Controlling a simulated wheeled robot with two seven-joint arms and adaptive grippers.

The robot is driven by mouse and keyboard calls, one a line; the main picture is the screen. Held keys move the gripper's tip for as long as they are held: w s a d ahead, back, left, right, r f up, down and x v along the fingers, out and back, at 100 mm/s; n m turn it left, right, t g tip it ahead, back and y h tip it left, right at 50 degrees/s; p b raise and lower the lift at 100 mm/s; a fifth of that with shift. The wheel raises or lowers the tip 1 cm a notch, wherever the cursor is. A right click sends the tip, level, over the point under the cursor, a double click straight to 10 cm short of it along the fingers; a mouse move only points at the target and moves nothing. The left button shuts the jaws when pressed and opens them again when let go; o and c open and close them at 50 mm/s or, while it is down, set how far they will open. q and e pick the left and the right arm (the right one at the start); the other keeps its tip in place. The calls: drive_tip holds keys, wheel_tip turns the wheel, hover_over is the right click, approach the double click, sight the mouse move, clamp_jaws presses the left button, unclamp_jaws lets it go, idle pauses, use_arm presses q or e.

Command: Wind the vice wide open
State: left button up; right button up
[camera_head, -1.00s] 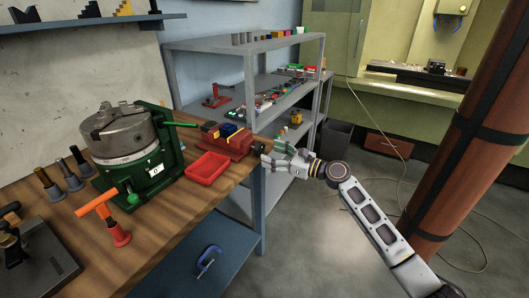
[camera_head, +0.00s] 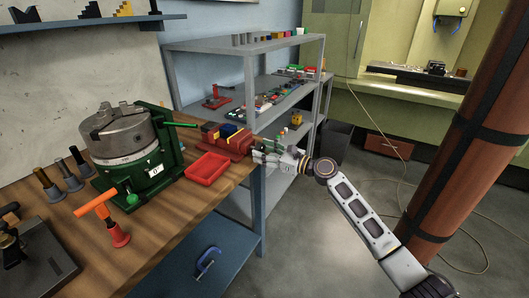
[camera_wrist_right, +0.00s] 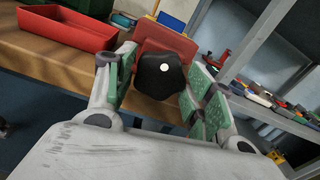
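The red vice (camera_head: 238,148) sits at the right end of the wooden bench, with blue and yellow pieces at its top. It also shows in the right wrist view (camera_wrist_right: 168,40), with its black lobed knob (camera_wrist_right: 160,78) facing the camera. My right gripper (camera_head: 260,157) is at the bench's end, at the knob side of the vice. In the right wrist view its green-padded fingers (camera_wrist_right: 163,82) are spread on either side of the knob, with a gap visible. In the head view the gripper hides the knob. My left gripper is not in view.
A red tray (camera_head: 207,168) lies just left of the vice. A green rotary table with a grey chuck (camera_head: 120,135) stands further left. Grey shelves (camera_head: 245,85) with small parts stand behind. The floor right of the bench is open, up to a brown pillar (camera_head: 465,130).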

drive_tip(key=c, duration=0.5)
drive_tip(key=shift+n, duration=0.4)
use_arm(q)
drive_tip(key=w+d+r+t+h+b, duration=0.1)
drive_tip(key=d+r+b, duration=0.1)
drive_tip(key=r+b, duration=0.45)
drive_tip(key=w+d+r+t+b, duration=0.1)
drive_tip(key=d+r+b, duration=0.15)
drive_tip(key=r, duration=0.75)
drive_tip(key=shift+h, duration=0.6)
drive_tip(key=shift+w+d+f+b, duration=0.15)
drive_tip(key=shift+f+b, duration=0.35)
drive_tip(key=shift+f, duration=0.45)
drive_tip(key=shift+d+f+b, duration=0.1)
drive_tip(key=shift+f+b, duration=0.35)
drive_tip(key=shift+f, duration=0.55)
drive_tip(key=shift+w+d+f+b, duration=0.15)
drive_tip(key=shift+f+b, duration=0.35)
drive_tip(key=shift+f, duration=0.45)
use_arm(e)
drive_tip(key=shift+s+f+n, duration=0.1)
drive_tip(key=shift+n, duration=10.9)
